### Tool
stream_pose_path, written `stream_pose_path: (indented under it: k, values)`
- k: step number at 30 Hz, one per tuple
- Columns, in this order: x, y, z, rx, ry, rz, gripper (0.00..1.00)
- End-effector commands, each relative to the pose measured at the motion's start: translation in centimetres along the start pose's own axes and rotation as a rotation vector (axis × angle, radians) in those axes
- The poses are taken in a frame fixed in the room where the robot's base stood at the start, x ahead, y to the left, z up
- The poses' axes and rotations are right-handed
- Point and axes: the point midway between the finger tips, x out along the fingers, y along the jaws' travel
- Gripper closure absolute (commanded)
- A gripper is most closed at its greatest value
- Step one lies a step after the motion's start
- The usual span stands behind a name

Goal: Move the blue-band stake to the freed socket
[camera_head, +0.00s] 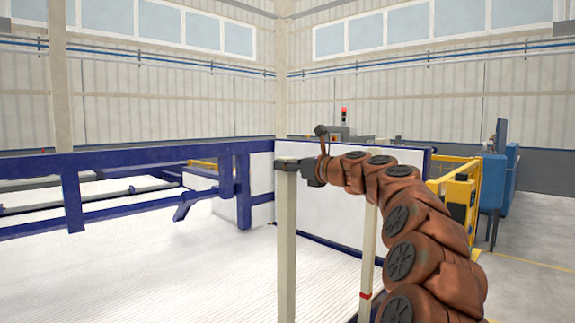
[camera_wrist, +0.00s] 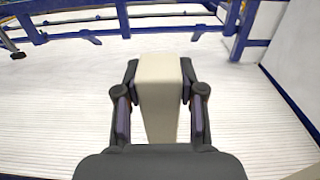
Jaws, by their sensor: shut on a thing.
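A pale cream upright stake (camera_head: 286,250) stands left of my arm in the head view. My gripper (camera_head: 290,163) is shut on its top end. In the wrist view the stake (camera_wrist: 160,95) fills the gap between the two dark fingers of my gripper (camera_wrist: 160,75). No coloured band shows on the visible part of this stake. Its foot is cut off by the frame edge, and no socket is in view. A second pale stake with a red band (camera_head: 365,296) stands to the right, partly behind my arm.
A blue metal frame (camera_head: 120,163) runs along the left over a white ribbed bed (camera_head: 140,275). A white panel with blue edging (camera_head: 325,218) stands behind the stakes. A yellow guard (camera_head: 458,190) and a blue machine (camera_head: 493,185) stand at right.

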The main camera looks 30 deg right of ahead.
Motion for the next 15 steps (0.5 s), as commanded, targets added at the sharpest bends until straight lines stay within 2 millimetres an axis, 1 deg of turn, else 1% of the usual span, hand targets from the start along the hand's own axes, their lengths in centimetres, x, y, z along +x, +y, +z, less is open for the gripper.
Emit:
stream_pose_path:
  k: [5, 6, 13, 14, 15]
  values:
    - [-0.06, 0.03, 0.23, -0.001, -0.003, 0.0, 1.0]
    - [-0.06, 0.03, 0.22, 0.0, -0.003, 0.0, 0.58]
    - [-0.02, 0.03, 0.13, 0.0, -0.002, 0.0, 0.34]
    - [-0.02, 0.03, 0.11, 0.0, -0.001, 0.0, 0.32]
    - [-0.01, 0.03, 0.1, 0.0, -0.001, 0.0, 0.32]
